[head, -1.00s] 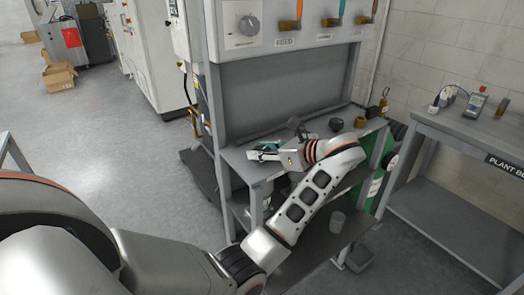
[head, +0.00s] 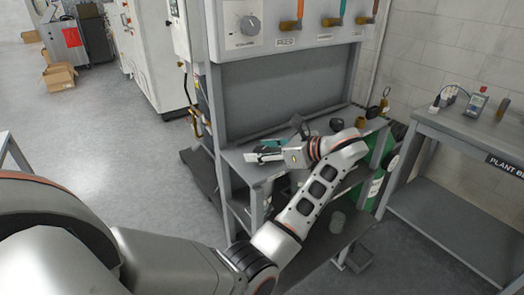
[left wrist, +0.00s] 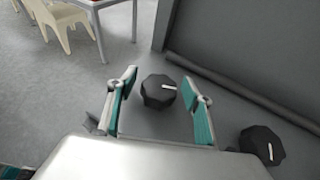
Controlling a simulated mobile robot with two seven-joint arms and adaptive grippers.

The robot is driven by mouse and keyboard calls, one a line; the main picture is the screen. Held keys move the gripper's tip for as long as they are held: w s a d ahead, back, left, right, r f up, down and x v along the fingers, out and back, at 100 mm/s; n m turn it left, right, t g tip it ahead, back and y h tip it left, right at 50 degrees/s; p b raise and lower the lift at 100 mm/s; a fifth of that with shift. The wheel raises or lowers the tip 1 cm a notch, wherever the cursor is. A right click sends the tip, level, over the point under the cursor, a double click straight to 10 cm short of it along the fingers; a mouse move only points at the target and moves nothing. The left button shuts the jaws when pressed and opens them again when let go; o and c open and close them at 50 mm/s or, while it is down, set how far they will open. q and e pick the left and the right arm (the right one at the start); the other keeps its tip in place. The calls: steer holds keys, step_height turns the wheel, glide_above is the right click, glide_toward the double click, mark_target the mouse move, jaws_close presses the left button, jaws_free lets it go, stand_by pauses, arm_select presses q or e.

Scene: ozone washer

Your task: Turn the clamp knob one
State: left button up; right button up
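Two black faceted knobs, each with a white mark, show in the left wrist view. One knob (left wrist: 157,92) lies between the fingers of my left gripper (left wrist: 160,84). The other knob (left wrist: 262,146) is to the right, outside the fingers. The gripper is open, with a gap on both sides of the nearer knob. In the head view, my left gripper (head: 264,153) is over the bench top, pointing left. A dark knob (head: 336,124) shows behind my wrist; the knob between the fingers is hidden there. I cannot tell which knob is number one. My right gripper is out of view.
The grey bench (head: 240,165) has a raised back panel (head: 285,92) and a dial (head: 249,25) above. A side table (head: 460,135) with a meter (head: 476,105) stands at the right.

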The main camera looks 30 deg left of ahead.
mark_target(262, 149)
arm_select(q)
steer(key=shift+d, duration=0.1)
steer(key=shift+r, duration=0.25)
step_height(262, 149, up, 10)
steer(key=shift+f, duration=0.2)
steer(key=shift+f, duration=0.1)
